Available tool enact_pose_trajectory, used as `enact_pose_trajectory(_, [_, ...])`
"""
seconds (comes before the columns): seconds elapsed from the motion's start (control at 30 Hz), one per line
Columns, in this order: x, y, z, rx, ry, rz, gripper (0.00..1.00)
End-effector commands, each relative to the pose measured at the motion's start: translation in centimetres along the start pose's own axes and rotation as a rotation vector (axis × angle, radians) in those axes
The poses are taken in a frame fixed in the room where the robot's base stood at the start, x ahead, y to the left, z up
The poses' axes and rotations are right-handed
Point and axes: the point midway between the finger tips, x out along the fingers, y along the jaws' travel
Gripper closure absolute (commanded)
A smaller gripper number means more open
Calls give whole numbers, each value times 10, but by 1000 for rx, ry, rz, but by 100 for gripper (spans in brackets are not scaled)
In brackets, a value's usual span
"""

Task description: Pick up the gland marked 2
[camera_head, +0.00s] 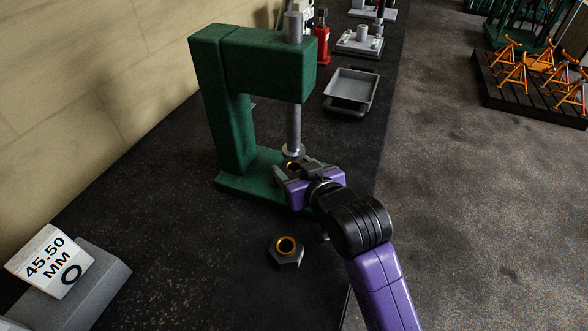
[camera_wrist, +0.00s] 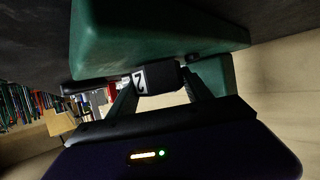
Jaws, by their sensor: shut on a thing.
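The gland marked 2 (camera_wrist: 153,79) is a dark piece with a white label bearing a black 2. It sits between the two fingers of my gripper (camera_wrist: 160,88) in the wrist view, and the gripper is shut on it. In the head view my gripper (camera_head: 297,173) is at the base of the green press (camera_head: 220,75), under its grey vertical ram. A gold ring shows in the gland's top there (camera_head: 293,167). I cannot tell whether the gland touches the press base. A second gland (camera_head: 286,252), a dark hex piece with a gold ring, stands on the bench nearer the camera.
A block with a sign reading 45.50 MM (camera_head: 50,262) stands at the bench's left. A grey tray (camera_head: 351,88) and a red bottle jack (camera_head: 322,40) are behind the press. Orange stands (camera_head: 520,68) are on the right. The bench's middle left is clear.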

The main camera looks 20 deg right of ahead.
Motion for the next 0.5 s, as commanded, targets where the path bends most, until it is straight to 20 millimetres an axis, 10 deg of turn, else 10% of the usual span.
enact_pose_trajectory(0.27, [-12, 0, -32, 0, 11, 0, 100])
enact_pose_trajectory(0.5, [-49, 0, -13, 0, 5, 0, 100])
